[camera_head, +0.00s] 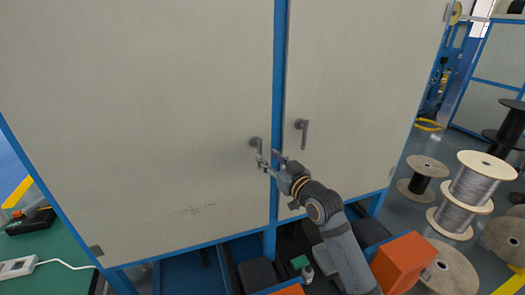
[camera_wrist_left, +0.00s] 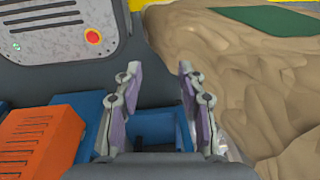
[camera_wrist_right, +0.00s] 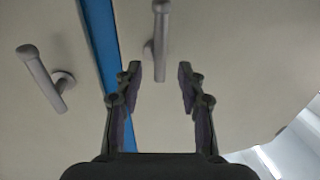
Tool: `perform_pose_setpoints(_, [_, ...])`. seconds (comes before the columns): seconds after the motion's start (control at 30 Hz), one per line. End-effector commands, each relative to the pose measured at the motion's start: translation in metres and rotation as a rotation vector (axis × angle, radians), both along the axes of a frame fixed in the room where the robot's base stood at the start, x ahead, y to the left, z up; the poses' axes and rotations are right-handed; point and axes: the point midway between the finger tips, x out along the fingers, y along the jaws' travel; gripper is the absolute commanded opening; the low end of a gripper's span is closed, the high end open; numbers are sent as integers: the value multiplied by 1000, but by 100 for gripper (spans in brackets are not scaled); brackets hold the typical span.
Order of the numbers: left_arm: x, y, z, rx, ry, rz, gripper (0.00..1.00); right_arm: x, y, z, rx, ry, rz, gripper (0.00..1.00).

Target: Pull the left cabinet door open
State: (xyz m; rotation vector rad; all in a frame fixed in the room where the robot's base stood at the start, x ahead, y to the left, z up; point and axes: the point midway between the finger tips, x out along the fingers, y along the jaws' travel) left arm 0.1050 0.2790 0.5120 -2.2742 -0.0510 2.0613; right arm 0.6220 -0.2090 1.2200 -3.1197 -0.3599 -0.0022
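The left cabinet door (camera_head: 140,110) is a large beige panel and looks shut. Its grey lever handle (camera_head: 256,143) is near its right edge, next to the blue post (camera_head: 277,110). My right gripper (camera_head: 268,158) is open at the lower end of this handle. In the right wrist view the handle (camera_wrist_right: 160,35) runs towards the gap between the open fingertips (camera_wrist_right: 159,72); I cannot tell whether they touch it. My left gripper (camera_wrist_left: 160,70) is open and empty in the left wrist view, and out of the head view.
The right door (camera_head: 350,80) has its own handle (camera_head: 302,133), just right of the post. Cable spools (camera_head: 470,190) stand on the floor at right. An orange box (camera_head: 403,262) is at the lower right. A green table (camera_head: 50,250) stands at left.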

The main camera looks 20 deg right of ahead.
Motion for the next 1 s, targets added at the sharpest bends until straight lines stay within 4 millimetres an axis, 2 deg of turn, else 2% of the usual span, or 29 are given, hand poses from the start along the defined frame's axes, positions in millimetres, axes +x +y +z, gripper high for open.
perform_pose_setpoints(0.1, [0, 0, 9, 0, 0, 0, 40, 22, 6, 3, 4, 1, 1, 40])
perform_pose_setpoints(0.2, [0, 0, 12, 0, 0, 0, 40, 34, 8, 2, 2, 1, -1, 40])
perform_pose_setpoints(0.33, [0, 0, 13, 0, -1, 0, 40, 41, 10, 0, -1, 2, 0, 40])
perform_pose_setpoints(0.57, [1, 0, 12, 0, -1, 0, 40, 42, 10, -1, -2, 1, 0, 40])
perform_pose_setpoints(0.87, [1, 0, 13, 0, -2, 0, 40, 41, 10, -1, -2, 1, 0, 2])
perform_pose_setpoints(1.0, [1, 0, 13, 0, -2, 0, 40, 41, 10, 0, -2, 1, -1, 0])
